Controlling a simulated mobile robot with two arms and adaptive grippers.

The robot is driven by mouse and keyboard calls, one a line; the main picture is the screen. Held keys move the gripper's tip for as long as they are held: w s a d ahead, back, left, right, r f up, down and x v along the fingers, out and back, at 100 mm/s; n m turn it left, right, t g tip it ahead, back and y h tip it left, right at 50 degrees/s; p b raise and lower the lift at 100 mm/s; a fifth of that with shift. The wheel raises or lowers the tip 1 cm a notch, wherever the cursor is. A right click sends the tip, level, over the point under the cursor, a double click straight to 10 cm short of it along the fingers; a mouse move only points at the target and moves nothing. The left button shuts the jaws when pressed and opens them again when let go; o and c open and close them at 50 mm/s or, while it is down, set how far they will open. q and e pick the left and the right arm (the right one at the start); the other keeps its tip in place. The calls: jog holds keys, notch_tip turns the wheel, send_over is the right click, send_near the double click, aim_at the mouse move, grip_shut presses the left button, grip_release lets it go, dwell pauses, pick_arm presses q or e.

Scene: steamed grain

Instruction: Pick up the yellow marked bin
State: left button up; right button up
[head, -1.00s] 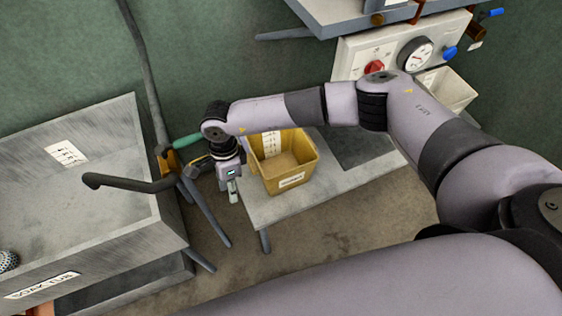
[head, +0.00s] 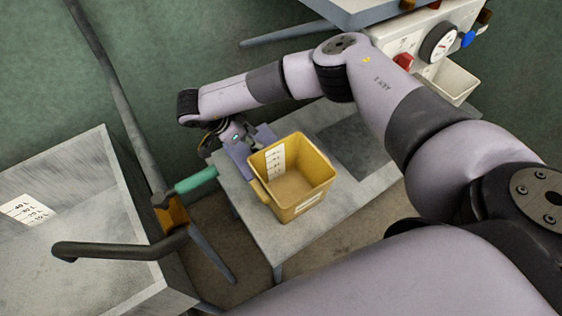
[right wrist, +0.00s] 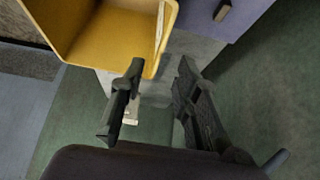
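The yellow bin (head: 309,190) stands upright and open on a low grey bench (head: 262,233). It has a white marked strip inside and a white label on its front. It also shows in the right wrist view (right wrist: 88,35), at the upper left. My right gripper (right wrist: 160,66) is open and empty in the right wrist view, with its fingertips near the bin's edge; contact cannot be told. In the head view the right gripper (head: 237,137) is behind and left of the bin, its fingers largely hidden. My left gripper is out of view.
A lavender block (head: 236,156) sits just behind the bin. A large grey tub (head: 85,255) stands at left, with a dark spout (head: 120,249) and a green-handled valve (head: 196,181) near the bench. A gauge panel (head: 415,45) and a pale bin (head: 452,80) are at upper right.

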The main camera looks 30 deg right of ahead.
jog(key=b, duration=0.3)
send_near(277, 150)
jog(key=x, duration=0.2)
jog(key=b+x, duration=0.1)
jog(key=x, duration=0.3)
jog(key=shift+s+f+b, duration=0.25)
jog(key=shift+f+b, duration=0.15)
jog(key=shift+d+f+b, duration=0.3)
jog(key=shift+d+f, duration=0.15)
jog(key=b+x, duration=0.2)
jog(key=x, duration=0.1)
jog(key=b+x, duration=0.1)
jog(key=shift+w+f, duration=0.25)
jog(key=shift+w, duration=0.05)
jog(key=shift+d+f, duration=0.1)
jog(key=shift+d, duration=0.05)
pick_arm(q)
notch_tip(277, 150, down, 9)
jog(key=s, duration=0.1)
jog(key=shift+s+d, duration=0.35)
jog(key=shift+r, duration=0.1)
pick_arm(e)
jog(key=shift+c, duration=0.5)
grip_shut()
